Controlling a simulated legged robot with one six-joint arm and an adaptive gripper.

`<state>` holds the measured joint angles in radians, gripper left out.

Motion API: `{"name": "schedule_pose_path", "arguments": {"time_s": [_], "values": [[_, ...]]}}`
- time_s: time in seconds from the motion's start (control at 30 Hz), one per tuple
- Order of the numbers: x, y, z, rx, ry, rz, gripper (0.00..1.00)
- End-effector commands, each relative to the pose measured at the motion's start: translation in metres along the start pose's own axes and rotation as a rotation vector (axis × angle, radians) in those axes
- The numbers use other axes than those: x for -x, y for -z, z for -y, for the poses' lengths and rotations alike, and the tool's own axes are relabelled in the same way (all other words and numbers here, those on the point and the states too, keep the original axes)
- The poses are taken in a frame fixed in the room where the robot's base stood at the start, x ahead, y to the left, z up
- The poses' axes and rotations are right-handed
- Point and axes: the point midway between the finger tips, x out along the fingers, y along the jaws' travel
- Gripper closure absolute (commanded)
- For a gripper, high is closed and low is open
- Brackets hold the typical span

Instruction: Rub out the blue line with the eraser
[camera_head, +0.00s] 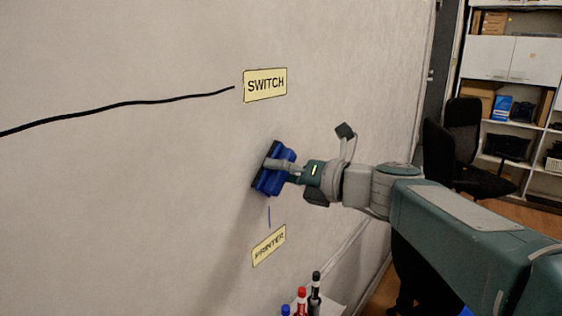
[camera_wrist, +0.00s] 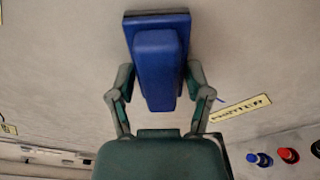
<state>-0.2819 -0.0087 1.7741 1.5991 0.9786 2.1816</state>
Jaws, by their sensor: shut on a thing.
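My gripper (camera_head: 281,168) is shut on the blue eraser (camera_head: 269,181), which has a dark pad facing the whiteboard wall. In the wrist view the eraser (camera_wrist: 157,62) stands between the two fingers of my gripper (camera_wrist: 158,85). The eraser is at or very near the board; I cannot tell if it touches. A short piece of the blue line (camera_head: 269,216) shows just below the eraser, above the PRINTER label (camera_head: 269,246). Any part of the line behind the eraser is hidden.
A black line (camera_head: 130,103) runs from the left edge to near the SWITCH label (camera_head: 265,85). A red marker (camera_head: 301,301), a black marker (camera_head: 315,292) and a blue marker (camera_head: 286,310) stand at the bottom. A black chair (camera_head: 464,150) and shelves are at the right.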

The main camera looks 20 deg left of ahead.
Motion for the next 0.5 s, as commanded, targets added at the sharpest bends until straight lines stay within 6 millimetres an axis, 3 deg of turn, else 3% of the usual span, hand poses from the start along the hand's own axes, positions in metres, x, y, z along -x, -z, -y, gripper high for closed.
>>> {"name": "schedule_pose_path", "arguments": {"time_s": [0.5], "values": [[-0.003, 0.021, 0.021, -0.003, 0.000, -0.001, 0.73]]}}
